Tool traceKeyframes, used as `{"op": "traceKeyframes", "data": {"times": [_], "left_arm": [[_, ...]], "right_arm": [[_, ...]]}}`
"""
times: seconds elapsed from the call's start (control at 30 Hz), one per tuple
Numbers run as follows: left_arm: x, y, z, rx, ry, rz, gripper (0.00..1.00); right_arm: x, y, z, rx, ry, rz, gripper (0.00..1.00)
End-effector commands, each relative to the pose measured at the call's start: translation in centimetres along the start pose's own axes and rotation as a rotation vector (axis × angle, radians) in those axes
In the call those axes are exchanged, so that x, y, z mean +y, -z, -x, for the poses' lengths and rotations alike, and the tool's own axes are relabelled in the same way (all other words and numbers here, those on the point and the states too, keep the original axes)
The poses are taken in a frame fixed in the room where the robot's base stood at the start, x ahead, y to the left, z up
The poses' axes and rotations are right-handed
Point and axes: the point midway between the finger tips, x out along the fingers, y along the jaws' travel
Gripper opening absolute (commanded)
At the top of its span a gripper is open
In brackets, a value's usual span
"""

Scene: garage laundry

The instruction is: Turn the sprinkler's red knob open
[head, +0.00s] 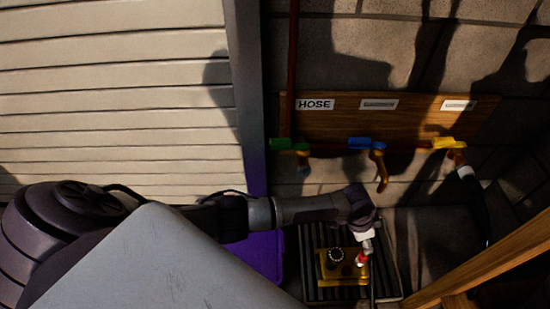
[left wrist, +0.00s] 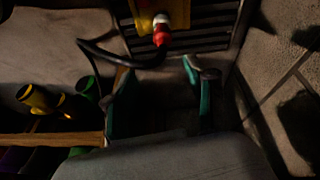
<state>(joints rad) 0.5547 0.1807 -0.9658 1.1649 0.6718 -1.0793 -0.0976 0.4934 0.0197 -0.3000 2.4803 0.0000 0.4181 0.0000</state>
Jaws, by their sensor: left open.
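The yellow sprinkler (head: 328,272) lies on a dark slatted tray in the lower middle of the head view. A red knob-like part (head: 361,258) with a white collar is at its right side. In the left wrist view the red part (left wrist: 160,32) is at the top centre, with the white collar and a bit of the yellow body (left wrist: 147,18) above it. My left gripper (left wrist: 158,72) is open and empty, its teal-lined fingers apart, with the red part beyond the fingertips and not between them. In the head view my wrist is beside the sprinkler and its fingers are hard to make out. My right gripper is not in view.
A black hose (left wrist: 125,60) runs from the red part. A purple bin (head: 262,255) stands left of the tray (head: 306,240). A wooden beam (head: 490,262) is at right.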

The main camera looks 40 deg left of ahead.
Motion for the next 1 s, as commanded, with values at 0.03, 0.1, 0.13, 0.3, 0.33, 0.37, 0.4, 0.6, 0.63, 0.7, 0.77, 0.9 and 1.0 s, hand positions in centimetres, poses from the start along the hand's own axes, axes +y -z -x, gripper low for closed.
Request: {"op": "traceKeyframes", "data": {"times": [0.03, 0.1, 0.13, 0.3, 0.33, 0.37, 0.4, 0.6, 0.63, 0.7, 0.77, 0.9, 1.0], "left_arm": [[0.1, -0.2, 1.0, 0.002, 0.002, 0.024, 0.56], [-0.1, -0.8, 1.2, 0.009, 0.008, 0.056, 0.56], [-0.2, -1.1, 1.4, 0.013, 0.011, 0.069, 0.56], [-0.5, -2.9, 2.0, 0.024, 0.030, 0.141, 0.56], [-0.5, -3.3, 2.1, 0.024, 0.034, 0.153, 0.56], [-0.5, -3.7, 2.2, 0.026, 0.037, 0.166, 0.56], [-0.6, -4.2, 2.4, 0.027, 0.043, 0.181, 0.56], [-0.3, -7.4, 3.3, 0.024, 0.069, 0.256, 0.56], [-0.3, -7.9, 3.5, 0.024, 0.073, 0.268, 0.56], [-0.1, -9.2, 3.8, 0.019, 0.083, 0.292, 0.56], [0.1, -10.3, 4.1, 0.016, 0.090, 0.311, 0.56], [0.7, -12.9, 4.9, 0.005, 0.109, 0.352, 0.56], [1.2, -14.8, 5.5, -0.004, 0.122, 0.377, 0.56]], "right_arm": [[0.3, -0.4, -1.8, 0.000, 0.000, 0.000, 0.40], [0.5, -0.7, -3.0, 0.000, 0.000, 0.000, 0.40], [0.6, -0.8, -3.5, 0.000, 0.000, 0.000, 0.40], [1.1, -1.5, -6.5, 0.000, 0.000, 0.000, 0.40], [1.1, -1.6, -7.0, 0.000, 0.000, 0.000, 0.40], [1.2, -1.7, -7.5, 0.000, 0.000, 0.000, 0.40], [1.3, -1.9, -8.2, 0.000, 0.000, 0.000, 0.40], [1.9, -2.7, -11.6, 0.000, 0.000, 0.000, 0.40], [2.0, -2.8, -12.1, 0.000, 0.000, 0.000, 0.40], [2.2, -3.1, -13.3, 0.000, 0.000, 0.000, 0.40], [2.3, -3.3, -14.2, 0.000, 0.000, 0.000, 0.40], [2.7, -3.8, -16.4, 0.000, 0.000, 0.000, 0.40], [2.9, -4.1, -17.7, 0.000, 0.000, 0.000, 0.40]]}}
